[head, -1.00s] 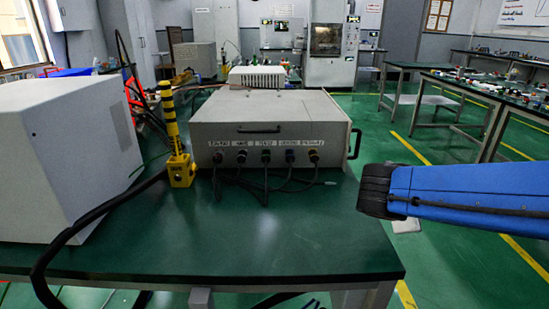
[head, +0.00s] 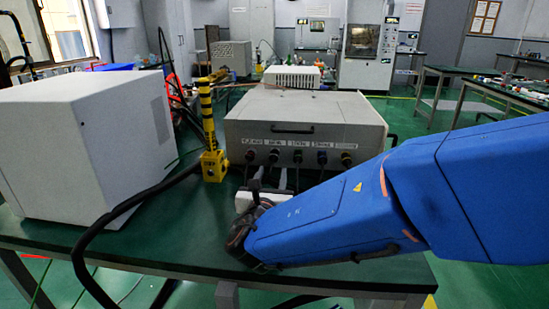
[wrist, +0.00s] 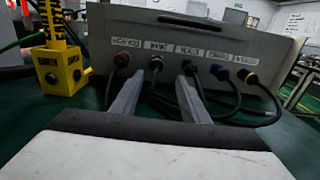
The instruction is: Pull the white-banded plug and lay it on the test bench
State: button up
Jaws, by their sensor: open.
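The generator (head: 305,125) is a grey box on the green-topped test bench (head: 95,243), with a row of dark plugs along its labelled front. In the wrist view, the white-banded plug (wrist: 156,65) is second from the left, seated in its socket with its dark cable hanging down. It also shows in the head view (head: 273,156), where its band is too small to make out. My gripper (head: 271,178) is open and empty in front of the panel. In the wrist view, the fingertips (wrist: 162,74) stand either side of the white-banded plug, apparently short of it.
A red-banded plug (wrist: 122,62) is left of it; a blue-banded plug (wrist: 219,72) and yellow-banded plug (wrist: 248,77) are further right. A yellow post (head: 213,164) and white cabinet (head: 85,140) stand left. Loose cables hang below.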

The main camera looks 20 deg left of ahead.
aim_at(273, 161)
jog(key=shift+s+a, duration=0.15)
jog(key=shift+a, duration=0.15)
jog(key=shift+x, duration=4.5)
grip_shut()
jog(key=shift+s, duration=0.15)
jog(key=shift+v, duration=2.65)
